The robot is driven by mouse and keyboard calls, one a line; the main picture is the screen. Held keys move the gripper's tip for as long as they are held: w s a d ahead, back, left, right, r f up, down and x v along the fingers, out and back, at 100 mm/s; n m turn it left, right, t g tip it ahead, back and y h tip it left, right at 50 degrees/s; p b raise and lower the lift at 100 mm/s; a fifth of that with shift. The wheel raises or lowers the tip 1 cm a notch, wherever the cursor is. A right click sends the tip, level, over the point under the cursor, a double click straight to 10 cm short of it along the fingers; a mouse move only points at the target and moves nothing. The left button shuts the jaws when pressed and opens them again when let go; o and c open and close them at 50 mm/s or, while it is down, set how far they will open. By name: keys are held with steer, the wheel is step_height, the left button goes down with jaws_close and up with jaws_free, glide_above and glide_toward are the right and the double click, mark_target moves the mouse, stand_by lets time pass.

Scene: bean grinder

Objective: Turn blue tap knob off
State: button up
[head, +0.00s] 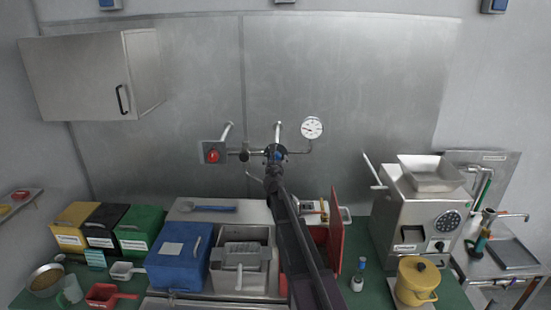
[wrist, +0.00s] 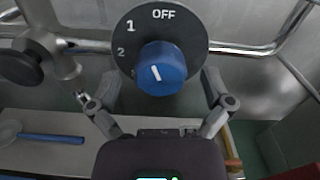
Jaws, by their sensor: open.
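The blue tap knob (wrist: 172,60) sits on a round black dial (wrist: 186,22) marked OFF at the top, with 1 and 2 down its left side. The white line on the knob leans up and slightly left; I cannot tell exactly which mark it meets. My gripper (wrist: 161,76) is open, with one finger on each side of the knob. Gaps show between the fingers and the knob. In the head view the knob (head: 278,155) is small on the wall pipe, and my arm reaches up to it from below.
Wall pipes (wrist: 240,48) run beside the dial. A red button box (head: 213,153) is to its left and a pressure gauge (head: 312,128) to its upper right. Below stand a blue box (head: 178,260), a red panel (head: 336,235) and a grinder machine (head: 418,215).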

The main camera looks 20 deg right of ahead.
steer(key=shift+w+d, duration=0.2)
steer(key=shift+w, duration=0.45)
steer(key=c, duration=1.1)
steer(key=shift+c, duration=0.2)
steer(key=shift+m, duration=2.3)
steer(key=o, duration=1.1)
steer(key=shift+o, duration=0.2)
